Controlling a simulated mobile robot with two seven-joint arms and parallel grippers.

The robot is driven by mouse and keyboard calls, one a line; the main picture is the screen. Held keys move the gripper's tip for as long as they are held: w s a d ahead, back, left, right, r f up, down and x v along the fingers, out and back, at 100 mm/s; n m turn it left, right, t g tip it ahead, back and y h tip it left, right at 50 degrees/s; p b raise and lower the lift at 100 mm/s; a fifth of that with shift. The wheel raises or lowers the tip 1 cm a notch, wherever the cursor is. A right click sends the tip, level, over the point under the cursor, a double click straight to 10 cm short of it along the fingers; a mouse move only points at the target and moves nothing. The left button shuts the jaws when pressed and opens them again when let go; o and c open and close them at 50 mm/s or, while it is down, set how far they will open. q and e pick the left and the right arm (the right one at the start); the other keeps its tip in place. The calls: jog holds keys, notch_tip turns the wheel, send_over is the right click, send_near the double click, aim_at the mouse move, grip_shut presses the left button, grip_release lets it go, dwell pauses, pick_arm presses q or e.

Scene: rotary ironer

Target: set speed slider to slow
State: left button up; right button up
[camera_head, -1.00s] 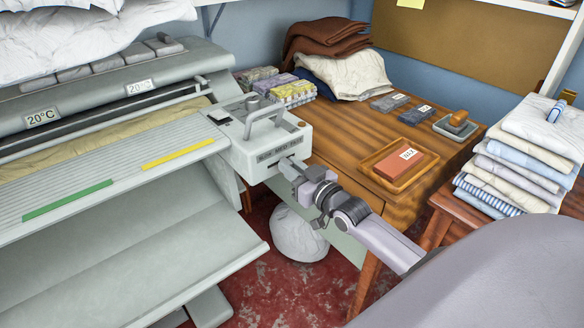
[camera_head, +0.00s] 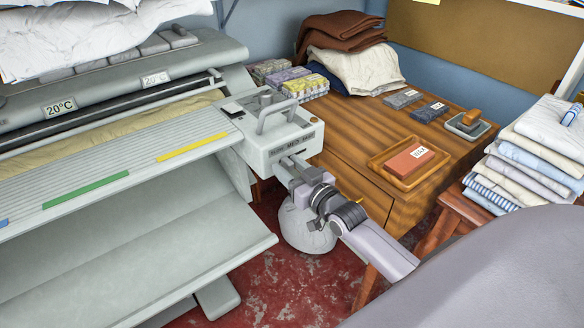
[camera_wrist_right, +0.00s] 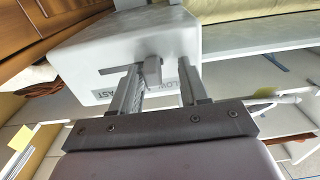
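The ironer's control box (camera_head: 275,135) has a front face with a speed label strip reading SLOW, MED, FAST. In the right wrist view, the slider knob (camera_wrist_right: 153,72) stands out from a slot in the box's face (camera_wrist_right: 110,50). My right gripper (camera_head: 287,164) is at the box front below the labels. In the right wrist view, its open fingers (camera_wrist_right: 158,82) straddle the knob, the left finger close to it, with a gap at the right. My left gripper is out of view.
The ironer's slatted feed board (camera_head: 110,165) lies left of the box. A wooden table (camera_head: 350,125) with a brick on a tray (camera_head: 405,165) stands to the right. A white bag (camera_head: 305,228) sits on the floor below my gripper. A handle (camera_head: 275,110) rises from the box top.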

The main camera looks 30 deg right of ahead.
jog(key=shift+d, duration=0.1)
jog(key=shift+s, duration=0.6)
jog(key=s, duration=0.6)
jog(key=shift+d, duration=0.25)
jog(key=s+a+f+g+p, duration=0.2)
jog(key=s+a+f, duration=0.3)
jog(key=s, duration=0.4)
jog(key=s+a+f+n+g+p, duration=0.1)
jog(key=s+a+f+g+p, duration=0.1)
jog(key=s+a+f+g, duration=0.3)
jog(key=s+a+f, duration=0.1)
jog(key=s+f, duration=0.1)
jog(key=s, duration=0.2)
jog(key=shift+s+a+g+y, duration=0.25)
jog(key=shift+s+g+y, duration=0.05)
dwell(3.0)
